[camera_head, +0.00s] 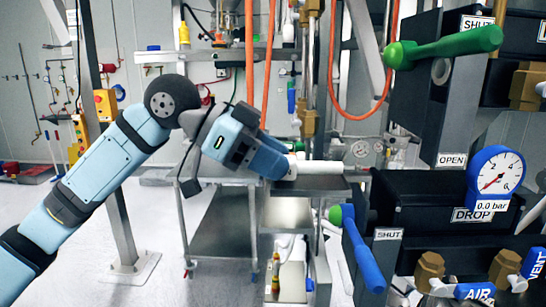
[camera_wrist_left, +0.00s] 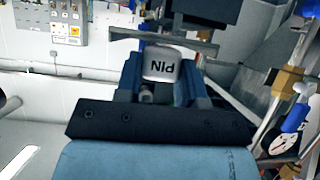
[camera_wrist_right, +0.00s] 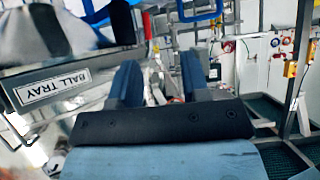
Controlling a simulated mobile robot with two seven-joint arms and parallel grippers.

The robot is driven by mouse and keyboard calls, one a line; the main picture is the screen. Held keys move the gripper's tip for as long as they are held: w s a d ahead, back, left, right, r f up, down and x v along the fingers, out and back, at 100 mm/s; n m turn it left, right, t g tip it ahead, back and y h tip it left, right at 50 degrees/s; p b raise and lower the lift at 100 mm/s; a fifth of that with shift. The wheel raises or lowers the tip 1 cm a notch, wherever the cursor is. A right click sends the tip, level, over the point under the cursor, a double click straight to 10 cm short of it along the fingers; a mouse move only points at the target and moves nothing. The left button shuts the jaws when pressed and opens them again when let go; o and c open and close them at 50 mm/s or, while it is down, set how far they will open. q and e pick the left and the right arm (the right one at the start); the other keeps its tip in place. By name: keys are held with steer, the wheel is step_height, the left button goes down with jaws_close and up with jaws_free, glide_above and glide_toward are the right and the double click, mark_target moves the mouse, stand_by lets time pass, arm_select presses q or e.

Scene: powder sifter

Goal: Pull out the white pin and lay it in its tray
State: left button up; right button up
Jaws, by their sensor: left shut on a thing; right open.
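The white pin (camera_head: 320,167) lies level in the head view, its free end pointing right toward the black sifter body. My left gripper (camera_head: 288,166) is shut on the pin's left end. In the left wrist view the pin's labelled end (camera_wrist_left: 161,66) sits between the two fingers, its lettering upside down. I cannot tell whether the far end is clear of the machine. My right gripper (camera_wrist_right: 160,78) shows only in its own wrist view, open with nothing between its fingers. I cannot make out the pin's tray for certain.
A black sifter body (camera_head: 420,190) with a pressure gauge (camera_head: 495,175), a green handle (camera_head: 445,46) and a blue handle (camera_head: 364,250) fills the right side. A grey cart (camera_head: 222,222) stands below my left arm.

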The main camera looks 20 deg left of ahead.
arm_select(q)
steer(key=shift+f, duration=0.3)
steer(key=o, duration=1.1)
steer(key=shift+c, duration=0.2)
steer(key=shift+a, duration=0.1)
steer(key=b+v, duration=0.1)
steer(key=v, duration=1.2)
steer(key=shift+a+r, duration=0.2)
steer(key=shift+r, duration=0.1)
